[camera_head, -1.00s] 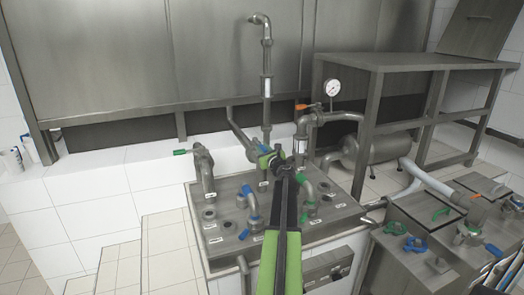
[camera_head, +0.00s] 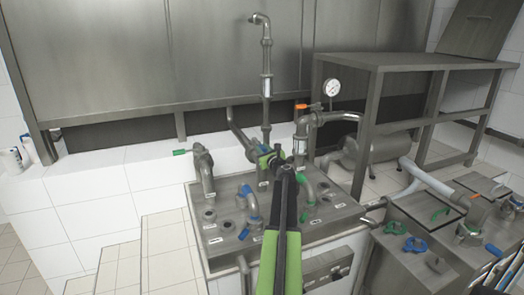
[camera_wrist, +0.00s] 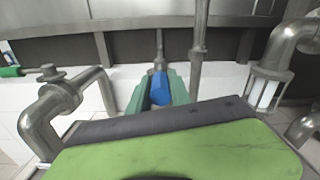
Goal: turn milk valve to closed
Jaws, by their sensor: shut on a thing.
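My gripper (camera_head: 265,159) has green jaws and reaches over the steel filler block (camera_head: 222,236) to the pipes behind it. In the wrist view its jaws (camera_wrist: 160,94) are shut on a blue valve handle (camera_wrist: 160,87), one jaw on each side. The handle sits in front of a thin upright pipe (camera_wrist: 159,45). I cannot read any label that says which valve is for milk. In the head view my gripper and arm hide most of this handle.
A valve with a green handle (camera_head: 180,152) stands to the left. A blue valve handle (camera_head: 249,208) and a green one (camera_head: 306,188) are on the block near my arm. A gauge (camera_head: 332,87) and a pipe with an orange handle (camera_head: 301,106) are at the right.

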